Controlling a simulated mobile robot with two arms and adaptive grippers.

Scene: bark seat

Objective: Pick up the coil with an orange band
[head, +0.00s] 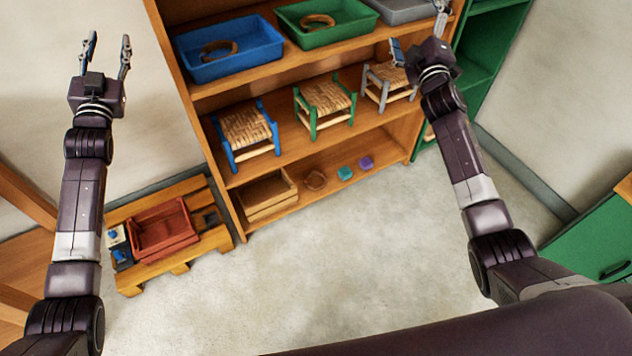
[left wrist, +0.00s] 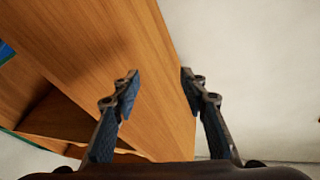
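Three coils show in the head view: a tan coil (head: 220,48) in the blue tray (head: 237,70), a tan coil (head: 317,21) in the green tray (head: 330,37), and a darker brown coil (head: 315,180) on the bottom shelf. An orange band cannot be made out on any of them. My left gripper (head: 107,48) is open and empty, raised left of the shelf; its spread fingers also show in the left wrist view (left wrist: 160,75), with no coil there. My right gripper (head: 418,28) looks open and empty, in front of the shelf's upper right.
The wooden shelf (head: 285,80) holds a grey tray (head: 402,10), blue (head: 273,128), green (head: 353,102) and grey stools, a wooden crate (head: 268,207), and teal (head: 345,173) and purple (head: 366,162) blocks. A red crate (head: 165,242) stands on a pallet. Floor in front is clear.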

